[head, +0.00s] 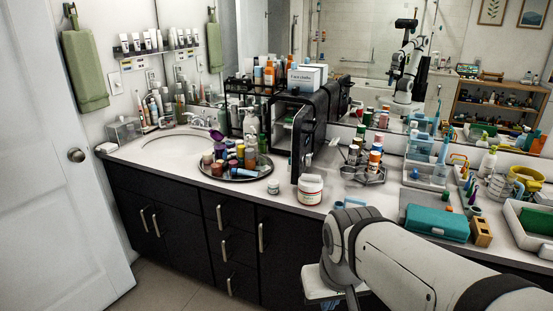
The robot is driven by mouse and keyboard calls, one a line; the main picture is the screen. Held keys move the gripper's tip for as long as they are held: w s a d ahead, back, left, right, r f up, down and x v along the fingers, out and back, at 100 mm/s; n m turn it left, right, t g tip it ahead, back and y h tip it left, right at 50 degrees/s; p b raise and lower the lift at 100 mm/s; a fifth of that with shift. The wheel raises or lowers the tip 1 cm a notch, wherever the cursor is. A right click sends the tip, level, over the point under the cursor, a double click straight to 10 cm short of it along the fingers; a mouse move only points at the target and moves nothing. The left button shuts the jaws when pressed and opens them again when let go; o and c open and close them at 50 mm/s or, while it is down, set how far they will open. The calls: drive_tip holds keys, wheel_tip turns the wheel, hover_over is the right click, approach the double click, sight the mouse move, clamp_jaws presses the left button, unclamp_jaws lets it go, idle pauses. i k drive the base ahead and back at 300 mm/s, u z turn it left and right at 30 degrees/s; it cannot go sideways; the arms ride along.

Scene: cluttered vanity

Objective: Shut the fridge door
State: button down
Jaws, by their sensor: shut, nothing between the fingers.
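Part of the pale interior (283,112) shows to the left of the door. My gripper (349,301) is low at the bottom edge, in front of the counter and below and right of the door, apart from it. It is shut and empty, and mostly hidden by my wrist and the frame edge.
A white jar (311,188) stands close by the door's lower right. A dark round tray (234,173) with several bottles is to the left. A rack of bottles (368,170) and a teal case (437,222) are to the right. A white box (307,76) sits on the fridge.

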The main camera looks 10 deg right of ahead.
sight(302, 130)
drive_tip(key=i, duration=1.5)
drive_tip(key=u, duration=0.1)
